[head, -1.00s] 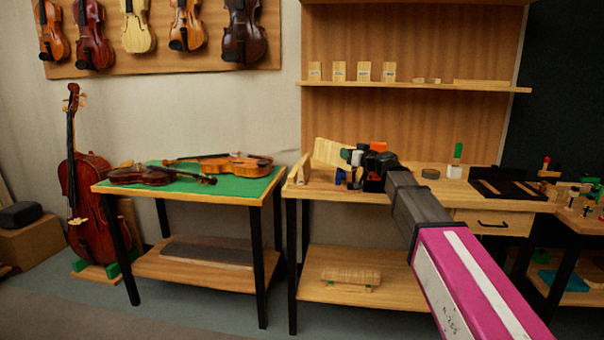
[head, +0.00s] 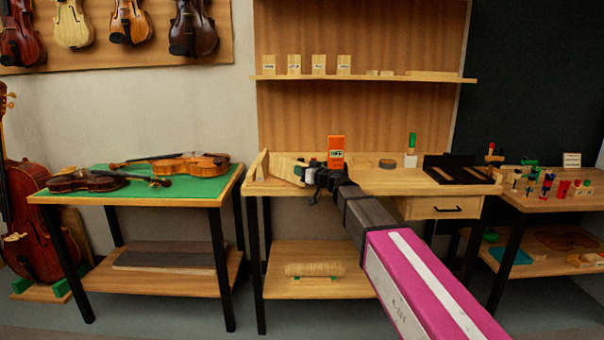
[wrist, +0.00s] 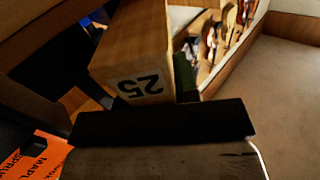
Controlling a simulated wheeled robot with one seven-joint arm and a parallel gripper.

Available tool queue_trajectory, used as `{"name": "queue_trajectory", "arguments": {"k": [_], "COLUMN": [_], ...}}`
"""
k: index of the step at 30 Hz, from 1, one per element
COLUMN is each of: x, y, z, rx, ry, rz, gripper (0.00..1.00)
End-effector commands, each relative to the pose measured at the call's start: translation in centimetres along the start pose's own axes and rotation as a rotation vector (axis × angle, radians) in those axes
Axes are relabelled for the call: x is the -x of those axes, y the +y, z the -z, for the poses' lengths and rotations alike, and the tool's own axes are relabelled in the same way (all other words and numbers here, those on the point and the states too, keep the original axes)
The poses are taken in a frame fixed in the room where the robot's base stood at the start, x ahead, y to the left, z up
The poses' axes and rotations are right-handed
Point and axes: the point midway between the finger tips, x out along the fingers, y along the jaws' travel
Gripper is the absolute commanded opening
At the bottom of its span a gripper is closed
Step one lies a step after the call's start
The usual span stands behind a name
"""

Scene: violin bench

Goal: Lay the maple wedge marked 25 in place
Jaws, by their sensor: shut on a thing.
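The maple wedge marked 25 (wrist: 135,60) is a pale wooden block in the wrist view, its number upside down on the end facing me. My gripper (wrist: 155,98) is shut on it, with dark fingers at both sides. In the head view my gripper (head: 318,176) is over the left part of the bench (head: 385,181). A pale block (head: 286,168), seemingly the held wedge, sticks out to its left. I cannot tell whether it touches the bench top. The gripper hides part of the bench there.
An upright wooden piece (head: 258,166) stands at the bench's left end. An orange sign (head: 336,148) is just behind my gripper. A dark disc (head: 388,163), a white block with green top (head: 411,158) and a black tray (head: 455,172) lie rightward. Marked blocks (head: 294,64) stand on the shelf.

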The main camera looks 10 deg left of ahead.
Motion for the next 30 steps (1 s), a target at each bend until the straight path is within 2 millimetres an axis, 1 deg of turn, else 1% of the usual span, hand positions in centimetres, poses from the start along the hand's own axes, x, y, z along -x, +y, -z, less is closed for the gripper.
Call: {"name": "queue_trajectory", "arguments": {"k": [1, 3, 12, 13, 23, 26, 30], "x": [0.0, 0.0, 0.0, 0.0, 0.0, 0.9, 3.3], "y": [0.1, 0.1, 0.1, 0.1, 0.1, 0.0, -0.1], "z": [-0.6, -0.8, -0.9, -0.9, -0.7, -0.7, -0.7], "rx": [-0.002, -0.003, -0.002, -0.001, -0.001, -0.001, -0.001], "ry": [0.0, 0.001, 0.001, 0.0, 0.0, 0.0, 0.0], "rz": [0.0, 0.0, 0.0, 0.0, 0.0, -0.001, -0.001], "gripper": [0.0, 0.0, 0.0, 0.38, 0.39, 0.39, 0.39]}}
